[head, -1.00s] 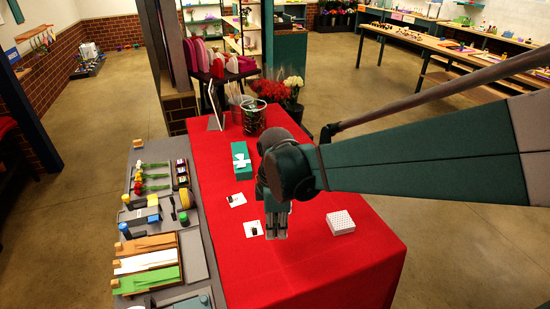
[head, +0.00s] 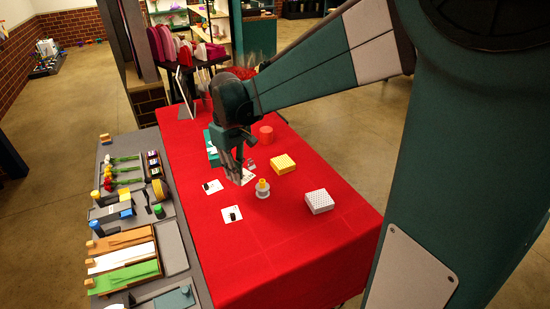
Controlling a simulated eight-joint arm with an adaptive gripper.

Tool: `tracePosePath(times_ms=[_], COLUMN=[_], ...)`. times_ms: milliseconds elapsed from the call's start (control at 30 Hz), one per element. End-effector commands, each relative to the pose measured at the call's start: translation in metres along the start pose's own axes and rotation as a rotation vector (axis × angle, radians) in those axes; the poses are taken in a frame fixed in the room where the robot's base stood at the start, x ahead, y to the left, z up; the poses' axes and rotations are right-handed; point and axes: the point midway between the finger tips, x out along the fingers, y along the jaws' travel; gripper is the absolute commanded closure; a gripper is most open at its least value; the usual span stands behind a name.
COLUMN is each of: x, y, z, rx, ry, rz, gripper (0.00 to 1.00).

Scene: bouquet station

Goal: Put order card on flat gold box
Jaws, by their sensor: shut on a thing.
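The flat gold box (head: 283,164) lies on the red table, right of my gripper, with a dotted yellow top that looks bare. My gripper (head: 236,178) points down over the table and is shut, left of the box and apart from it. A white card (head: 248,175), which I take to be the order card, shows at the fingertips. It is partly hidden by the fingers, and its exact height above the table is hard to tell.
Two white cards with dark pieces (head: 212,187) (head: 232,214) lie to the left. A white-and-yellow spool-like item (head: 262,188) stands near the fingertips. The front of the red table (head: 270,262) is clear.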

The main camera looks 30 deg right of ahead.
Motion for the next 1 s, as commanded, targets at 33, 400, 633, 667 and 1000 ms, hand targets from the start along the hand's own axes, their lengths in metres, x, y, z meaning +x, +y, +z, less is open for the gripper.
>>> tracePosePath(times_ms=[33,400,633,667,1000], x=[-0.001,-0.002,-0.001,-0.001,0.005], y=[0.004,0.025,0.038,0.04,0.062], z=[-0.007,-0.054,-0.084,-0.089,-0.135], rx=[0.027,0.217,0.338,0.355,0.548], ry=[0.0,0.0,0.0,0.0,0.0], rz=[0.0,0.0,0.0,0.0,0.0], gripper=[0.97,0.97,0.97,0.97,0.97])
